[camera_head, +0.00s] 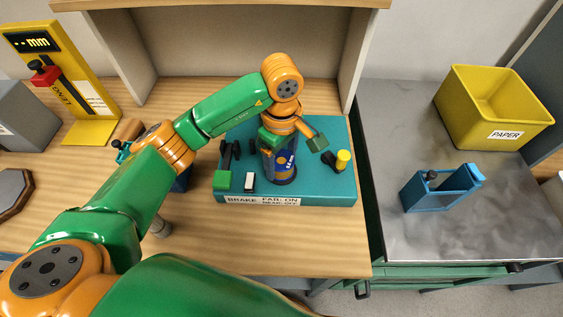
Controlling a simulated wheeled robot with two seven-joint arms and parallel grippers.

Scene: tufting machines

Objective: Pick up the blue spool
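My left gripper (271,143) is at the top of the spool, below the orange wrist. The wrist and the spool's upper part overlap in the picture, and I cannot make out the fingertips or whether they touch the spool. A dark blue thing (181,181) shows partly behind my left arm; I cannot tell what it is. My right gripper is not in view.
A yellow gauge stand (65,85) is at left. A yellow paper bin (490,112) and blue holder (440,190) are on the right counter.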

